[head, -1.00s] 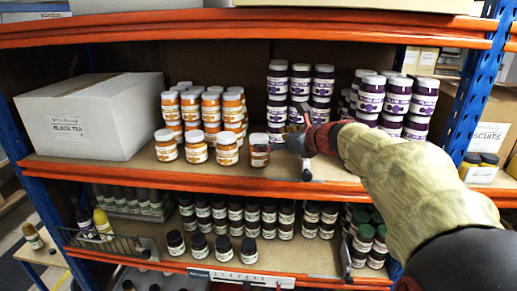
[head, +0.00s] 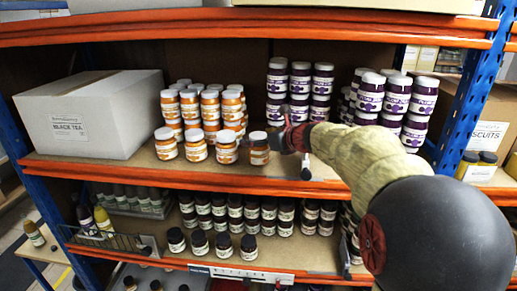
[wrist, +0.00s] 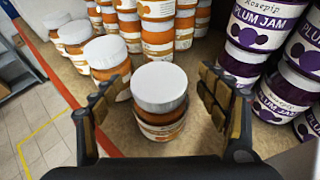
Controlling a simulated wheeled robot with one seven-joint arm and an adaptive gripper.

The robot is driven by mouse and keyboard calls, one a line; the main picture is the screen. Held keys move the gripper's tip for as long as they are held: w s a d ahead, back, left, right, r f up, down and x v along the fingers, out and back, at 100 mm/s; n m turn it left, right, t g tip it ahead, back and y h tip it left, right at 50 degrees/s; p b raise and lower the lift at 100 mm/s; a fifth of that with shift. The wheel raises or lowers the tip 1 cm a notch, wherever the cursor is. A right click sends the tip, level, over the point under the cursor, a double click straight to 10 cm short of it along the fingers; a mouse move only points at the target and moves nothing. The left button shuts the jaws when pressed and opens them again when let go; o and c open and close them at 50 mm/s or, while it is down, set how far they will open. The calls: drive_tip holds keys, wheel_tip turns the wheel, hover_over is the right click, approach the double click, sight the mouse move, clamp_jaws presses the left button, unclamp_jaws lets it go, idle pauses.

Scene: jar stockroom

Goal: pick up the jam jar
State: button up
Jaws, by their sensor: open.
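An amber jar with a white lid (head: 259,148) stands upright at the front of the middle shelf, at the right end of the front row of orange-labelled jars. My gripper (head: 284,140) is right beside it on its right in the head view. In the wrist view the jar (wrist: 160,101) stands between the two spread fingers of my gripper (wrist: 164,92). The fingers are open, with a gap visible on the jar's left side and a smaller one on its right.
More orange-labelled jars (head: 195,146) stand to the left. Stacked plum jam jars (head: 276,88) are behind, and others (head: 415,130) stand to the right. A black tea box (head: 92,118) fills the shelf's left. The orange shelf edge (head: 180,179) runs in front; another shelf is above.

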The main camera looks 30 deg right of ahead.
drive_tip(key=shift+s+r, duration=0.1)
drive_tip(key=shift+s, duration=0.1)
drive_tip(key=shift+c, duration=0.4)
drive_tip(key=shift+w, duration=0.15)
drive_tip(key=shift+c, duration=1.3)
drive_tip(key=c, duration=1.6)
clamp_jaws()
